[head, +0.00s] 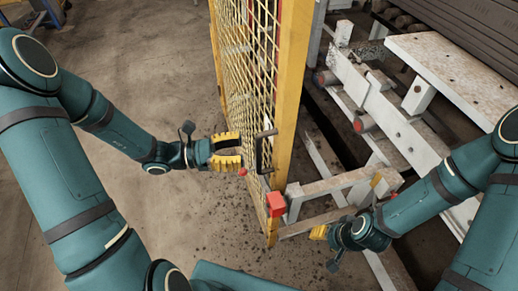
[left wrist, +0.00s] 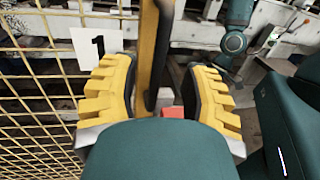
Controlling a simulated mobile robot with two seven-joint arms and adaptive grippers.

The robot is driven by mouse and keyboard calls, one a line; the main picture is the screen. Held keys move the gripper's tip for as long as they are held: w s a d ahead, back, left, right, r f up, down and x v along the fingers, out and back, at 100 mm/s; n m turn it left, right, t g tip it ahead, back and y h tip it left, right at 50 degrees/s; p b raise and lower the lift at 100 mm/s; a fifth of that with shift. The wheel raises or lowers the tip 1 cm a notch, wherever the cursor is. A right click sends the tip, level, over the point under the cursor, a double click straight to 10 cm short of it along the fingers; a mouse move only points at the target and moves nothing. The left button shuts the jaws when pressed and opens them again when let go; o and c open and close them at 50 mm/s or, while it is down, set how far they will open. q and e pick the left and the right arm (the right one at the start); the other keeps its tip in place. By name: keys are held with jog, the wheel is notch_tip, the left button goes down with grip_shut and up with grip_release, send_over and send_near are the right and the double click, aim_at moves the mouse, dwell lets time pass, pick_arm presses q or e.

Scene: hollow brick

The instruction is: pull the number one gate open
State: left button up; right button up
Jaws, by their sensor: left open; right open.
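The number one gate (head: 242,60) is a yellow mesh panel with a yellow edge post, standing upright in the head view. A white plate with a black 1 (left wrist: 97,43) is on its mesh in the left wrist view. A black bar handle (head: 262,155) is on the gate's edge and also shows in the left wrist view (left wrist: 160,58). My left gripper (head: 241,151) is open and empty, its tips just left of the handle. In the left wrist view the handle and post appear between its fingers. My right gripper (head: 320,232) is open, low and right of the gate, partly hidden by its wrist.
A red block (head: 276,204) sits by the gate post's lower part. White steel frames (head: 390,115) and machinery fill the right side, near my right arm. Bare concrete floor (head: 150,45) lies open left of the gate.

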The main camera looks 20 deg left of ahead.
pick_arm(q)
jog(key=shift+b+x, duration=0.35)
jog(key=shift+x, duration=2.45)
grip_shut()
